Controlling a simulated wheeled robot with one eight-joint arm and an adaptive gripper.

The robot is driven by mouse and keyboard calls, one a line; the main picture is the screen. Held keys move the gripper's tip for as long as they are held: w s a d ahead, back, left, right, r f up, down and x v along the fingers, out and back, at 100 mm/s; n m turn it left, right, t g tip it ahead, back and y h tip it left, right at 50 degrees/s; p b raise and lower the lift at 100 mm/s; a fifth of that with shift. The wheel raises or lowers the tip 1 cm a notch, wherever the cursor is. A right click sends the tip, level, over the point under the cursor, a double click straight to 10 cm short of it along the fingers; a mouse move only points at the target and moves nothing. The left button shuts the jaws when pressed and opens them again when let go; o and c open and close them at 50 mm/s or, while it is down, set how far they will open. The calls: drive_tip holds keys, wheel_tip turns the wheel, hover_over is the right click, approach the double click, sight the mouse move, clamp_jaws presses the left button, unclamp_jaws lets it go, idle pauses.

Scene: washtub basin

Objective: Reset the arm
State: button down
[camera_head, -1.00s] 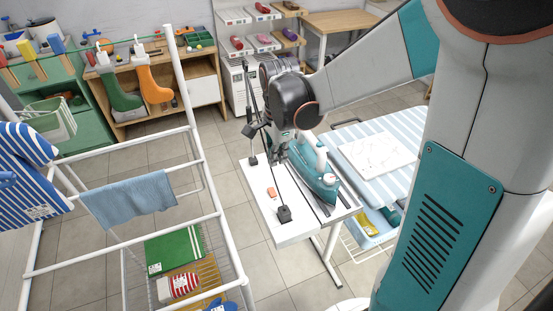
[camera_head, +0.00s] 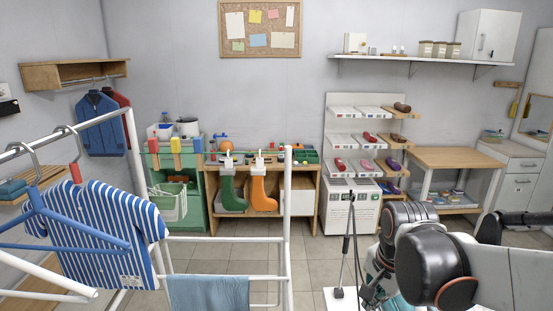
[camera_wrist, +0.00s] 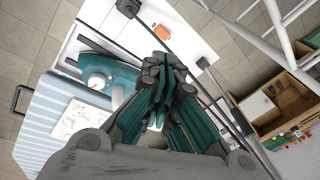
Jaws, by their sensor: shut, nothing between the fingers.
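My arm reaches in from the lower right of the head view, with its dark rounded wrist joint in front of the floor. My gripper (camera_wrist: 163,75) fills the middle of the wrist view, its dark and teal fingers closed together with nothing held. It hangs over the white stand top (camera_wrist: 193,28). A teal and white iron (camera_wrist: 117,75) lies just left of the fingers in that view. In the head view the gripper (camera_head: 372,286) is partly hidden by my wrist and the bottom edge.
The striped ironing board (camera_wrist: 48,108) is left in the wrist view. A thin upright pole (camera_head: 346,245) stands beside my gripper. A white drying rack (camera_head: 288,205) with a striped shirt (camera_head: 95,238) and a blue towel (camera_head: 208,293) stands left.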

drive_tip(key=s+a+r+n+t+b, duration=0.1)
drive_tip(key=s+n+t, duration=0.3)
drive_tip(key=s+n, duration=0.6)
drive_tip(key=shift+s+a+r+n+b, duration=0.35)
drive_tip(key=shift+r+n+b, duration=0.2)
drive_tip(key=shift+r+n, duration=0.45)
drive_tip(key=shift+f, duration=0.15)
